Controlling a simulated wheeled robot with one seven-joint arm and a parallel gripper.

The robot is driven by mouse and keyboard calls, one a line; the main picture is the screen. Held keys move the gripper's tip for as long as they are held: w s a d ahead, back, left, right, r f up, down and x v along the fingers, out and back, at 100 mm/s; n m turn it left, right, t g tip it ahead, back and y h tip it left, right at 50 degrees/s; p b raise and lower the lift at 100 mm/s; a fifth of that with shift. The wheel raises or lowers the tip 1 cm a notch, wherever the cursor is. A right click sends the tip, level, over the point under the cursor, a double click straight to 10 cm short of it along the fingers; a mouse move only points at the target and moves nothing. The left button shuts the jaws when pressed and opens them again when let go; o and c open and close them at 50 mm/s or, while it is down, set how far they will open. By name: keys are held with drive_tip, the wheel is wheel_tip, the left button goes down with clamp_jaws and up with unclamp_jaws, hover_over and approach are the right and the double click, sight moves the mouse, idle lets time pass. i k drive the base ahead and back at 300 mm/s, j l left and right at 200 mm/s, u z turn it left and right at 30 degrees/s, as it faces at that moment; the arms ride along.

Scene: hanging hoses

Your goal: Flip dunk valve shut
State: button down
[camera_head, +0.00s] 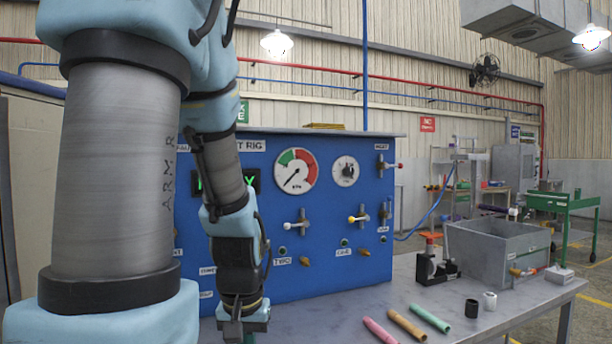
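No label reading "dunk" is legible. My gripper (243,332) hangs down at the bottom of the view, in front of the panel's lower left and well left of the tank. Its fingertips are partly cut off, so its opening is unclear.
Pink (380,331), tan (407,325) and green (430,318) hose pieces lie on the bench (455,300). A green cart (563,203) is behind.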

sight(388, 215)
drive_tip(key=l+u, duration=0.15)
drive_tip(key=u, duration=0.45)
drive_tip(key=l+u, duration=0.25)
drive_tip(key=l, duration=0.2)
drive_tip(key=k+l+u, duration=0.1)
drive_tip(key=l+u, duration=0.15)
drive_tip(key=l, duration=0.2)
drive_tip(key=k+l+u, duration=0.1)
drive_tip(key=l+u, duration=0.15)
drive_tip(key=l, duration=0.15)
drive_tip(key=k+l, duration=0.1)
drive_tip(key=l, duration=0.35)
drive_tip(key=k+l, duration=0.15)
drive_tip(key=l, duration=0.25)
drive_tip(key=k+l+u, duration=0.1)
drive_tip(key=l, duration=0.35)
drive_tip(key=k+l, duration=0.15)
drive_tip(key=l, duration=0.25)
